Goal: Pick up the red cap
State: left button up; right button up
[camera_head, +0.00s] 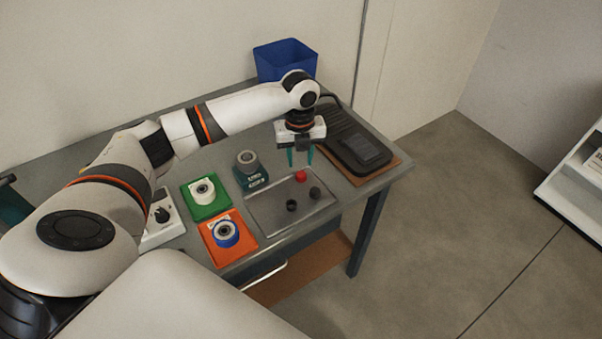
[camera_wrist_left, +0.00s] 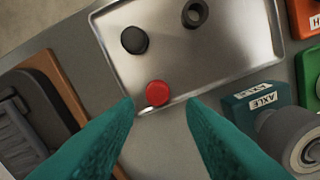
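The red cap (camera_head: 300,176) lies on the metal tray (camera_head: 262,212), close to the tray's far edge. In the left wrist view the red cap (camera_wrist_left: 158,93) sits at the tray's near rim, ahead of the fingertips and between their lines. My left gripper (camera_head: 301,158) points down just above and beyond the cap, with its two teal fingers apart and nothing between them. In the left wrist view the left gripper (camera_wrist_left: 161,108) shows wide open. My right gripper is not in view.
A black device on a brown board (camera_head: 358,148) lies to the right. A blue bin (camera_head: 285,60) stands behind.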

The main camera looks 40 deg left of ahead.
aim_at(301, 173)
pick_arm(q)
jog(key=shift+f+p, duration=0.3)
jog(key=shift+f, duration=0.35)
notch_tip(301, 173, down, 4)
jog(key=shift+w+f+p, duration=0.1)
jog(key=shift+f+p, duration=0.05)
jog(key=shift+p, duration=0.35)
jog(key=c, duration=0.7)
